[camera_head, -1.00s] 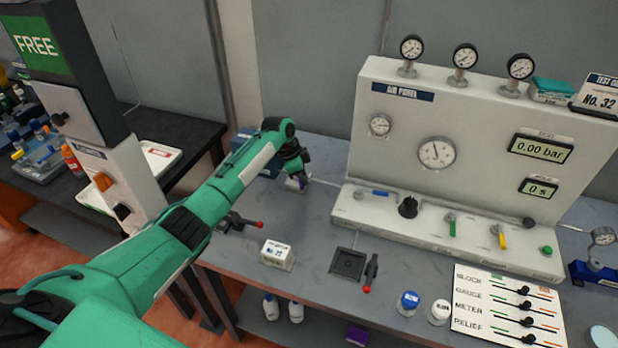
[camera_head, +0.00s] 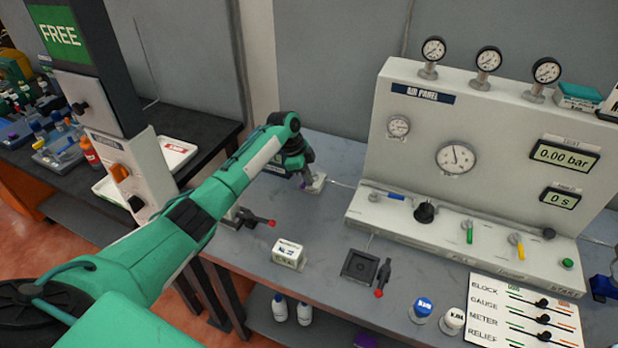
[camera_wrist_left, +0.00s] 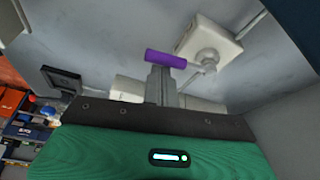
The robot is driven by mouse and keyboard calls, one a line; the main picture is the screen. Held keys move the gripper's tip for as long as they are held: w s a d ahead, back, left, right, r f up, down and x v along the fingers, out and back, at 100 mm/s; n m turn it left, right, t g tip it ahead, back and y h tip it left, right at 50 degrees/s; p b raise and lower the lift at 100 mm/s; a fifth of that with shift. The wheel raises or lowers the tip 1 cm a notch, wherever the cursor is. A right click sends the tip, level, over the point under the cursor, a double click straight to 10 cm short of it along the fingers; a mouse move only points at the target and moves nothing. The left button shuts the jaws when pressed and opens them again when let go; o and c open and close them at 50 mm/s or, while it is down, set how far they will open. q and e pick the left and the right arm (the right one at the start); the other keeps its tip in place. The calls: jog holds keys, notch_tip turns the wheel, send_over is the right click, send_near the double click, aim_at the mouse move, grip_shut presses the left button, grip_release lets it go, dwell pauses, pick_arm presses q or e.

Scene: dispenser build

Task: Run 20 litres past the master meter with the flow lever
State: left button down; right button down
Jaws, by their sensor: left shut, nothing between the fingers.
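In the left wrist view a purple lever (camera_wrist_left: 165,59) sticks out sideways from a white valve block (camera_wrist_left: 208,48) with a pipe running from it. My left gripper (camera_wrist_left: 160,78) is shut and empty, its fingertips right at the purple lever; I cannot tell whether they touch. In the head view my left gripper (camera_head: 304,176) is at the back of the bench beside the white block (camera_head: 317,184), and the lever is mostly hidden. A small white box (camera_head: 289,254) with a marked face stands on the bench; I cannot tell whether it is the master meter. My right gripper is not in view.
The air panel (camera_head: 480,130) with gauges, levers and readouts stands at the right. A black square plate (camera_head: 360,266), red-tipped black handles (camera_head: 382,278) and (camera_head: 255,217), blue-capped (camera_head: 421,309) and white-capped jars are on the bench.

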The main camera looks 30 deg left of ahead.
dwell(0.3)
